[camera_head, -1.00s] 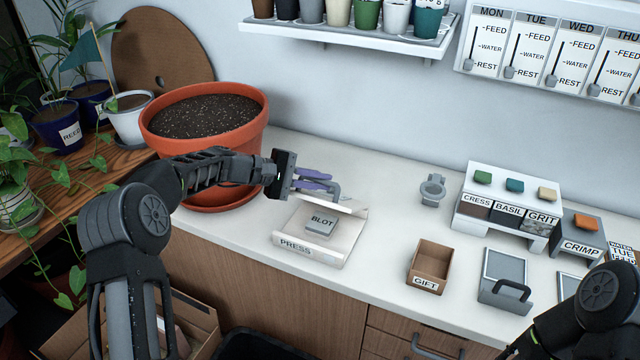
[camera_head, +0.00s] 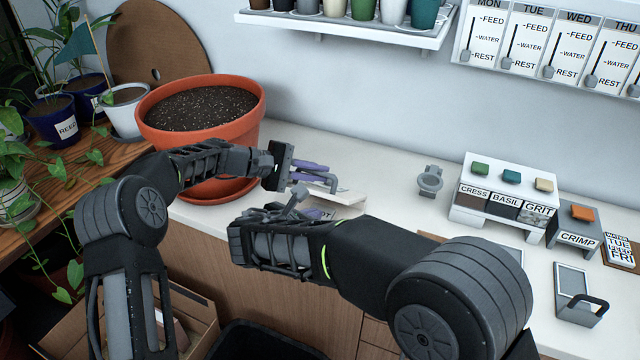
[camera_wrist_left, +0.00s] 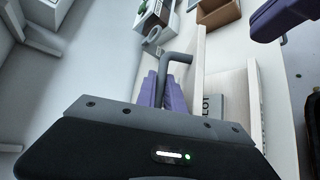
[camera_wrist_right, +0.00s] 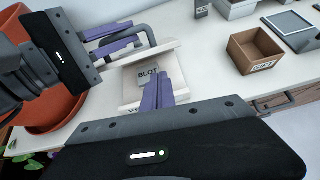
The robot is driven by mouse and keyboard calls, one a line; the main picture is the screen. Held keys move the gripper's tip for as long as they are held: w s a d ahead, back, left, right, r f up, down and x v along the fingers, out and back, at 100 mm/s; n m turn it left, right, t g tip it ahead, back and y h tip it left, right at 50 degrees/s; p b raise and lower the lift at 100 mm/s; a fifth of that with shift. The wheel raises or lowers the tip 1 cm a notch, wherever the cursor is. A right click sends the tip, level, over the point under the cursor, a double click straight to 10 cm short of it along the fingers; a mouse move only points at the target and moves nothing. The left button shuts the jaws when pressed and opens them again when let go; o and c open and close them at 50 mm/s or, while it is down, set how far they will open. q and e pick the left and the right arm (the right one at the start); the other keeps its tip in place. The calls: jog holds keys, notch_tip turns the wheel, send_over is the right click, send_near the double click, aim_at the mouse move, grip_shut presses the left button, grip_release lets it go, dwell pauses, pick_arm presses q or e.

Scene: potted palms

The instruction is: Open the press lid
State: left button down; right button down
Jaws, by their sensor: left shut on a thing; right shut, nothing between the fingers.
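The press (camera_wrist_right: 130,92) is a pale box on the counter with a grey BLOT block (camera_wrist_right: 148,76) inside. Its pale lid (camera_head: 345,196) is raised off the base at the back, seen nearly edge-on; it also shows in the left wrist view (camera_wrist_left: 198,70). A bent grey handle (camera_wrist_left: 176,57) joins the lid. My left gripper (camera_head: 312,175) is shut on this handle. My right gripper (camera_wrist_right: 160,92) is shut and empty, its purple fingertips in front of the BLOT block. In the head view my right arm hides most of the press.
A large terracotta pot (camera_head: 250,105) stands close behind my left arm. A brown GIFT box (camera_wrist_right: 254,52) is right of the press. The CRESS, BASIL and GRIT rack (camera_head: 470,215), CRIMP box (camera_head: 575,240) and a handled grey tray (camera_head: 575,283) are farther right.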

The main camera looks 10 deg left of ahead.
jog(key=n+t, duration=0.1)
jog(key=t, duration=0.1)
send_near(320, 192)
notch_tip(320, 192, up, 3)
jog(key=shift+f, duration=0.1)
jog(key=shift+w+f, duration=0.1)
jog(key=x, duration=1)
jog(key=shift+f, duration=0.1)
